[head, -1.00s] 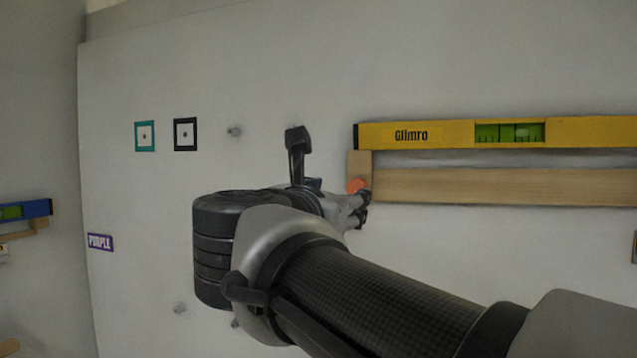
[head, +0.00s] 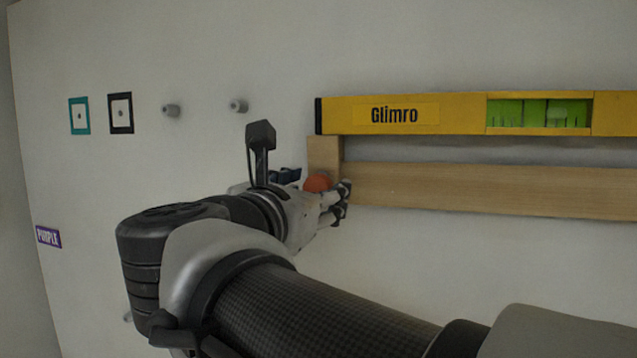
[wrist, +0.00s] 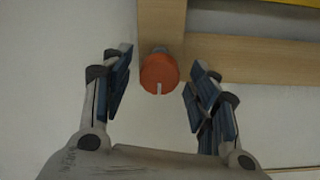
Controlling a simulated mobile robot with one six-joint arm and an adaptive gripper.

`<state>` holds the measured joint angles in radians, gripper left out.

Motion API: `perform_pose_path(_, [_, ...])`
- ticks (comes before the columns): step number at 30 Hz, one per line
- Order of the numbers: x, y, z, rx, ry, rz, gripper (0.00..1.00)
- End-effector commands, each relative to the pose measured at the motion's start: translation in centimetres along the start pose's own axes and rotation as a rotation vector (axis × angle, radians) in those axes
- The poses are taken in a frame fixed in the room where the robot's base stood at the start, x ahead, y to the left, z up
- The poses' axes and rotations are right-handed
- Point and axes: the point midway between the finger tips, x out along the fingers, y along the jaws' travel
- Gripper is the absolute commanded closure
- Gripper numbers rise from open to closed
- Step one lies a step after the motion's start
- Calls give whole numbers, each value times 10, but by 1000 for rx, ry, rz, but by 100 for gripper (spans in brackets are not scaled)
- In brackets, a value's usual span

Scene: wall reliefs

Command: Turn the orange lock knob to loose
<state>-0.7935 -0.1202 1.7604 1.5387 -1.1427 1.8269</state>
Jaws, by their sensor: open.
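The orange lock knob (head: 318,183) is round and sits on the short upright wooden block at the left end of a wooden rail. In the wrist view the knob (wrist: 159,72) shows a short white mark at its lower edge. My gripper (wrist: 160,88) is open, with one finger on each side of the knob. Gaps show between the knob and both fingers, so they look apart from it. In the head view my gripper (head: 338,200) is at the knob, and its fingers partly cover the knob's lower right side.
A yellow spirit level (head: 450,113) marked "Glimro" lies along the wall above the wooden rail (head: 490,188). Grey pegs (head: 238,105), a teal-framed marker (head: 79,116), a black-framed marker (head: 120,113) and a purple label (head: 48,237) are on the wall at left. The wall below the rail is bare.

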Motion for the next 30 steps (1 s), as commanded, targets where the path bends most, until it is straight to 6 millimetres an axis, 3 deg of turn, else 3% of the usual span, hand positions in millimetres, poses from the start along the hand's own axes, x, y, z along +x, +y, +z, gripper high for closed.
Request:
perform_pose_path(10, [-1,0,0,-1,0,0,46])
perform_pose_path(30, [-1,0,0,-1,0,0,90])
